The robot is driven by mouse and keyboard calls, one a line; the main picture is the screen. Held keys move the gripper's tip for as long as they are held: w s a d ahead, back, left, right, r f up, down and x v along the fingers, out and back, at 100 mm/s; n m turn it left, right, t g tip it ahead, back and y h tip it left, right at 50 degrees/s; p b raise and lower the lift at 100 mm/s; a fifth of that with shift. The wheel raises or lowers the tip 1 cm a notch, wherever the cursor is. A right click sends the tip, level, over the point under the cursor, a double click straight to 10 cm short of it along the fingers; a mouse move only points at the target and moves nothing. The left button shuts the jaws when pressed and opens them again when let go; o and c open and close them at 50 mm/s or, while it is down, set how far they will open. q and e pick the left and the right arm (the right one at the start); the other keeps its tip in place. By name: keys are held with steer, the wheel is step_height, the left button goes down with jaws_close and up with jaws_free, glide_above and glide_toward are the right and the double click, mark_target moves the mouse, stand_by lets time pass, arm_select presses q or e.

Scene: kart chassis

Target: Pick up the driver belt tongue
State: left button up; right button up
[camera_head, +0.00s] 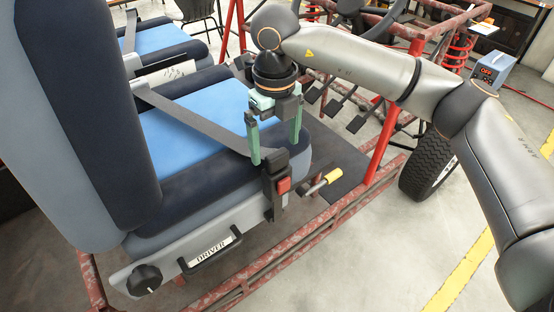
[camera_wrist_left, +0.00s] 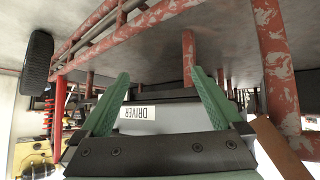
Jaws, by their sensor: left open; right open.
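The driver seat (camera_head: 200,200) is blue and grey with a "DRIVER" label (camera_head: 211,252) on its side. A grey belt (camera_head: 195,120) runs across it down to a black buckle (camera_head: 270,195) with a red button (camera_head: 283,185). The driver belt tongue is not clear to see; I cannot tell whether it sits in the buckle top. My right gripper (camera_head: 275,152) is open, pointing down, its green fingers just above the buckle, one on each side of the belt end. My left gripper (camera_wrist_left: 162,76) is open and empty; the upside-down label (camera_wrist_left: 138,113) shows beyond its fingers.
A yellow-tipped lever (camera_head: 325,180) stands right of the buckle. Red kart frame tubes (camera_head: 290,255) run below the seat, and a red post (camera_head: 385,125) rises behind. A second seat (camera_head: 165,40) is farther back. A tyre (camera_head: 428,165) stands at right.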

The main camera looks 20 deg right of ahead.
mark_target(277, 153)
steer(key=f, duration=0.4)
steer(key=shift+d+f, duration=0.15)
steer(key=shift+d, duration=0.05)
steer(key=c, duration=1.5)
